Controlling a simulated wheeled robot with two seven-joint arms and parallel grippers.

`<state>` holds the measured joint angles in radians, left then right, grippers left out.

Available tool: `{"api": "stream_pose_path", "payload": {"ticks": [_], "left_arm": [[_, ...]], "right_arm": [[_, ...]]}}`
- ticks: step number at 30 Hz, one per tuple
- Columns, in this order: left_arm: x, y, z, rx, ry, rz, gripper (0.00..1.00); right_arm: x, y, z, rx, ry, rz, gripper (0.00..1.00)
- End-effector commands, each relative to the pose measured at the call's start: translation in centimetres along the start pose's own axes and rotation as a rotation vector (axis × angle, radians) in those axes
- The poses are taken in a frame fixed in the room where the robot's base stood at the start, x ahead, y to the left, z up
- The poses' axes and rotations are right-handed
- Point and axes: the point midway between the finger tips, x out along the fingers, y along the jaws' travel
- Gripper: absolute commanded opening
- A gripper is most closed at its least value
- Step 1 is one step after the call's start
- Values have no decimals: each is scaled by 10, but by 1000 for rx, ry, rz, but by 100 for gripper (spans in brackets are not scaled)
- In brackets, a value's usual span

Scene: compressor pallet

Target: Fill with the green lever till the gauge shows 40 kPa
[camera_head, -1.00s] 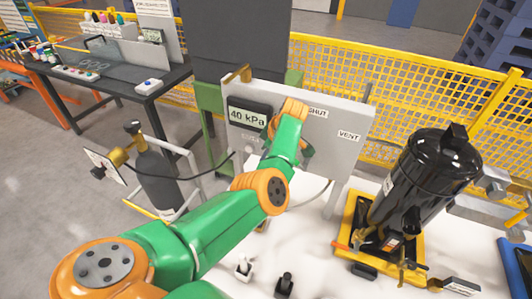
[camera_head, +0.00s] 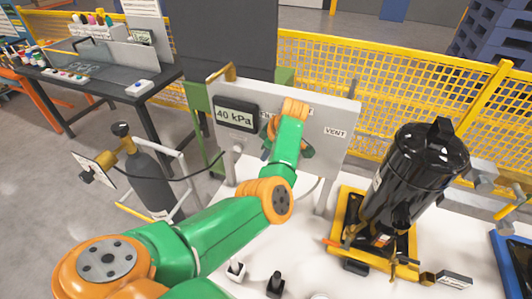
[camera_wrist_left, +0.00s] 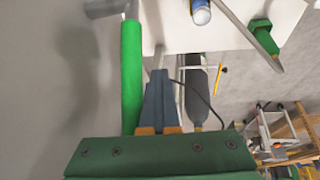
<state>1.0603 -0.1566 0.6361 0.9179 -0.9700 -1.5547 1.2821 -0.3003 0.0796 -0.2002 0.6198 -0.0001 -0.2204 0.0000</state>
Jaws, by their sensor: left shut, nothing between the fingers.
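The gauge (camera_head: 235,115) on the grey panel (camera_head: 335,105) reads 40 kPa. The green lever (camera_wrist_left: 131,70) shows as a bright green bar in the left wrist view; in the head view my arm hides it. My left gripper (camera_wrist_left: 158,82) is shut and empty, its fingers just to the right of the lever; whether they touch it I cannot tell. In the head view my left wrist covers the middle of the panel and most of a label there. The VENT label (camera_head: 336,132) is clear.
A black tank (camera_head: 415,185) stands in a yellow tray (camera_head: 346,205) to the right. A dark gas cylinder (camera_head: 150,185) with a hose stands left of the panel. A yellow mesh fence (camera_head: 400,105) runs behind. Small black fittings (camera_head: 276,284) lie on the white tabletop (camera_head: 310,245) in front.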

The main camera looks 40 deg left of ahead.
Motion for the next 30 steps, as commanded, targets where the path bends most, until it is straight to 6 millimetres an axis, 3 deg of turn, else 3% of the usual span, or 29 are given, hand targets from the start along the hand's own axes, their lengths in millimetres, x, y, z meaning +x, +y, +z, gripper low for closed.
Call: {"api": "stream_pose_path", "payload": {"ticks": [22, 23, 27, 30], "left_arm": [[-5, 6, -6, -12, 12, 22, 0], [-5, 6, -6, -12, 12, 22, 2], [-4, 4, -5, -11, 9, 14, 35], [-9, 4, -4, -10, 9, 15, 35]], "right_arm": [[-1, 1, 0, 0, 0, 1, 35], [-1, 1, 0, 0, 0, 1, 35], [-1, 1, 0, 0, 0, 1, 35], [-3, 1, 0, 0, 0, 1, 35]]}}
